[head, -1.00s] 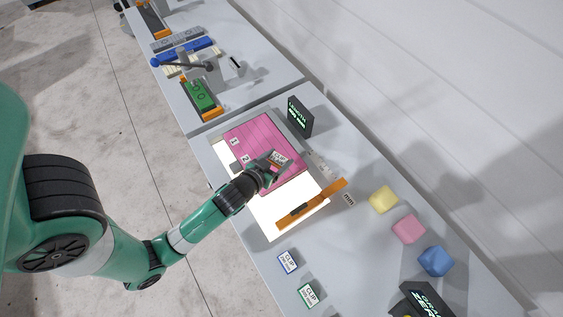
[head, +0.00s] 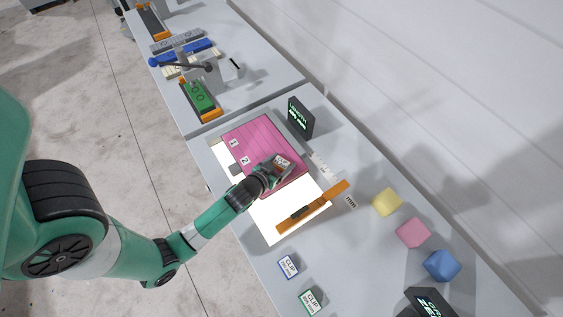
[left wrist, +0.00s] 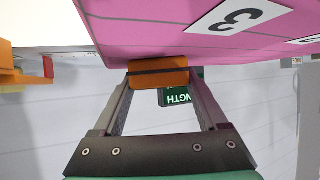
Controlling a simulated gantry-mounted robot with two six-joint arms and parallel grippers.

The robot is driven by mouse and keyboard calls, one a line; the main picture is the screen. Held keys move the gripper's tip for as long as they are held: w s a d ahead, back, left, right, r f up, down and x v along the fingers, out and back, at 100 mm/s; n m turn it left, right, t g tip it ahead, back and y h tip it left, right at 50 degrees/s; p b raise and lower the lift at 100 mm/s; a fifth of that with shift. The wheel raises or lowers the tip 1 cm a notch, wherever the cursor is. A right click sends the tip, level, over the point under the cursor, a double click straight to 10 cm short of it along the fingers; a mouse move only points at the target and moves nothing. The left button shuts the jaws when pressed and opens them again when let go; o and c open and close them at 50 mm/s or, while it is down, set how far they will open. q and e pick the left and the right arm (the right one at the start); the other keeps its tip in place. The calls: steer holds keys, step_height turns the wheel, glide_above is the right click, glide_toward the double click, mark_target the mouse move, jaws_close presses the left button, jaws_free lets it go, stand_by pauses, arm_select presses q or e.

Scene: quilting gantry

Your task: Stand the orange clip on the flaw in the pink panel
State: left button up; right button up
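The pink panel (head: 248,133) lies on a bright white lit surface (head: 262,215) and carries number labels. Its label 3 (left wrist: 239,16) shows in the left wrist view. My left gripper (head: 280,166) is over the lower right part of the panel. In the left wrist view its fingers (left wrist: 158,80) are shut on the sides of the orange clip (left wrist: 158,74), which has a dark band. The clip is close to the panel; I cannot tell whether they touch. I cannot make out the flaw.
An orange bar (head: 318,208) lies across the lit surface. A dark length display (head: 299,118) stands behind the panel.

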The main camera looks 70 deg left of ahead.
arm_select(q)
steer(key=o, duration=0.3)
steer(key=shift+r, duration=0.25)
steer(key=p+v, duration=0.1)
steer(key=v, duration=1.1)
steer(key=shift+f, duration=0.15)
